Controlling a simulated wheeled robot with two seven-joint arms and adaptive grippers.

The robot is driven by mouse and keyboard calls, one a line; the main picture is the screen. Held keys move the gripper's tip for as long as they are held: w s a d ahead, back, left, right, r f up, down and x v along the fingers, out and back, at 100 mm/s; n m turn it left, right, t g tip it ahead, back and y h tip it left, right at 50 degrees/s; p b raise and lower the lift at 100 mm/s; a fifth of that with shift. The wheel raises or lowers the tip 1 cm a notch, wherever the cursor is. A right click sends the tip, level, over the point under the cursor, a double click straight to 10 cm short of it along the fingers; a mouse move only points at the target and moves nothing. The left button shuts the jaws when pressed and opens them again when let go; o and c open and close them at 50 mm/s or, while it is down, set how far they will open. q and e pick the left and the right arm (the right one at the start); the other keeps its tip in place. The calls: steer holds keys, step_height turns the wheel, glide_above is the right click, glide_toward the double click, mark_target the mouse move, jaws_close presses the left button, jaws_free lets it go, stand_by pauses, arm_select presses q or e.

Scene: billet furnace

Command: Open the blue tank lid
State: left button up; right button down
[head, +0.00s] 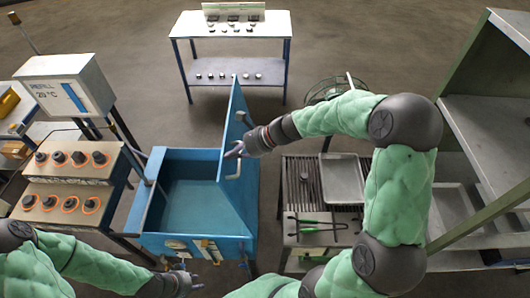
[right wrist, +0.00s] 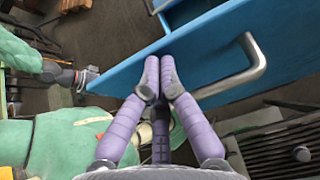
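The blue tank (head: 148,205) stands left of centre in the head view, with its inside partly showing. Its blue lid (head: 228,125) is raised steeply over the tank's right side and also crosses the right wrist view (right wrist: 205,50). A pale bar handle (head: 237,165) is on the lid; in the right wrist view the handle (right wrist: 258,55) is right of my fingers, apart from them. My right gripper (head: 236,152) is at the lid's face, its fingertips (right wrist: 160,62) drawn together with nothing between them. My left gripper (head: 191,281) is low by the tank's front; its opening is unclear.
A control box (head: 65,85) and a rack of orange-ringed knobs (head: 70,165) stand left of the tank. A slatted bench (head: 300,185) with a metal tray (head: 342,180) and green-handled tongs (head: 318,226) is right. A table (head: 232,50) with small parts stands behind. Floor between is clear.

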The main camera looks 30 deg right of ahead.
steer(key=w+a+f, duration=0.1)
steer(key=w+a, duration=0.2)
steer(key=a, duration=0.2)
steer(key=shift+a+b, duration=0.2)
steer(key=shift+b, duration=0.2)
steer(key=shift+d, duration=0.1)
